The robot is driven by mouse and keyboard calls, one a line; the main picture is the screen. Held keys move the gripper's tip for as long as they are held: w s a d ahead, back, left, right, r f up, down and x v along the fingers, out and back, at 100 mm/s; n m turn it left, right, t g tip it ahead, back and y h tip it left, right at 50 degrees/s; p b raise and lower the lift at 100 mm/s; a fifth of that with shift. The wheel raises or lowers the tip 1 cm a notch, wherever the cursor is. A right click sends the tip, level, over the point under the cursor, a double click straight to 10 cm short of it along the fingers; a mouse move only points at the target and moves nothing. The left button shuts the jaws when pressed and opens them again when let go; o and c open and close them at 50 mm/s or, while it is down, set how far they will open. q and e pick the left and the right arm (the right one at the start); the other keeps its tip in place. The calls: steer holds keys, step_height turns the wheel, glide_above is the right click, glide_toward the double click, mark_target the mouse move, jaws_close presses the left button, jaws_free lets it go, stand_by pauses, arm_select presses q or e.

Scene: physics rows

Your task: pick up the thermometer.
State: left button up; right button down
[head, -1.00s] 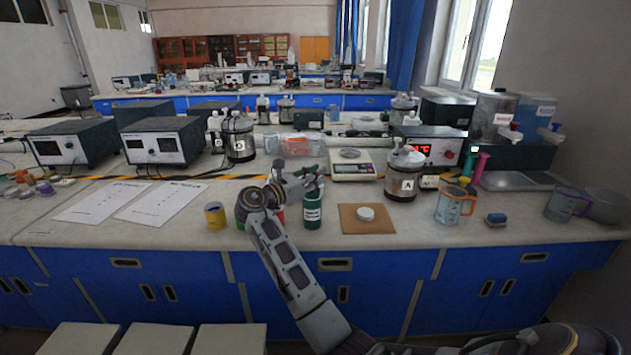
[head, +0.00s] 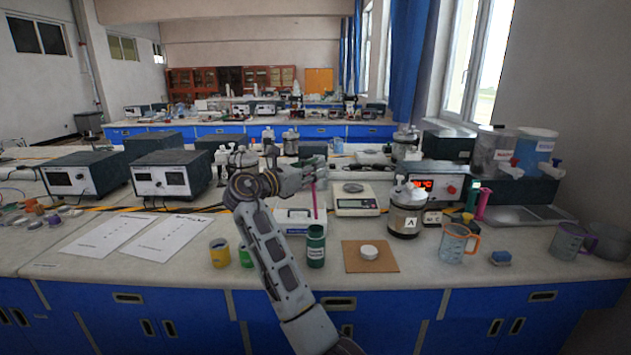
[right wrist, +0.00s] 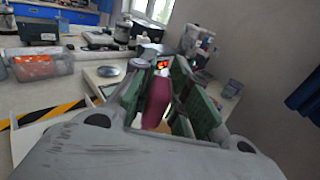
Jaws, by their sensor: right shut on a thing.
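My right gripper (head: 310,177) is shut on a slim pink stick, which I take for the thermometer (head: 314,200). The stick hangs nearly upright over a dark green labelled bottle (head: 316,248) at the front of the bench. Its lower end is close to the bottle's mouth; I cannot tell whether it is clear of it. In the right wrist view the pink thermometer (right wrist: 157,100) sits between the green-padded fingers of the right gripper (right wrist: 160,85). My left gripper is not in view.
Yellow (head: 219,254) and green (head: 245,256) containers stand left of the bottle. A brown mat (head: 370,263) with a white disc, a balance (head: 356,205), jar A (head: 405,215) and an orange-handled jug (head: 455,245) stand to the right. Papers (head: 168,238) lie on the left.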

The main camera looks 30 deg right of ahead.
steer(key=shift+a+r, duration=0.35)
steer(key=shift+r, duration=0.15)
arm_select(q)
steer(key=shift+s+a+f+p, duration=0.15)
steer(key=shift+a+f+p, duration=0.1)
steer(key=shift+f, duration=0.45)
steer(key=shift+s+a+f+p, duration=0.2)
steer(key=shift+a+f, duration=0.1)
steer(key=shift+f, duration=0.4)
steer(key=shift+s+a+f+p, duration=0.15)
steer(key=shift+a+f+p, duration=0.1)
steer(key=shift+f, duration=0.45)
arm_select(e)
steer(key=v, duration=1.3)
steer(key=shift+s+a, duration=0.2)
steer(key=shift+f, duration=0.1)
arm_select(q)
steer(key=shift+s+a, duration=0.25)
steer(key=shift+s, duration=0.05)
arm_select(e)
steer(key=shift+d, duration=0.2)
